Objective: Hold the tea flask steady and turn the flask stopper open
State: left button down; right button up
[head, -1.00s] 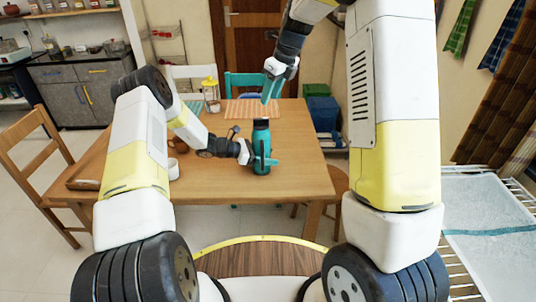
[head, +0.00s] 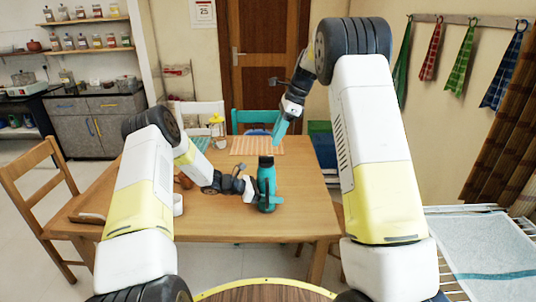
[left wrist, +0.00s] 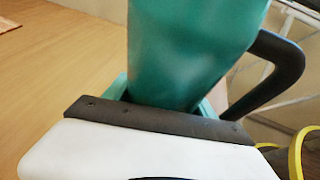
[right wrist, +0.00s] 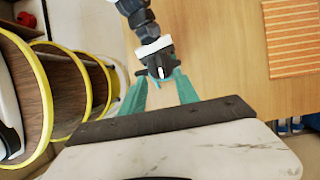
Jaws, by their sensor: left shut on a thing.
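The teal tea flask (head: 269,188) stands upright near the front edge of the wooden table. Its dark stopper (head: 266,161) is on top. My left gripper (head: 258,190) is shut around the flask's body from the left. The left wrist view shows the teal body (left wrist: 190,50) between the fingers and a black handle (left wrist: 275,70) at its right. My right gripper (head: 277,141) is above the stopper and slightly right of it, pointing down. In the right wrist view its fingers (right wrist: 160,92) are apart, with the dark stopper (right wrist: 160,66) beyond them, not gripped.
A wooden chair (head: 45,190) stands at the left.

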aim_at(267, 156)
jog(key=x, duration=0.8)
jog(key=shift+c, duration=0.5)
jog(key=shift+r, duration=0.1)
grip_shut()
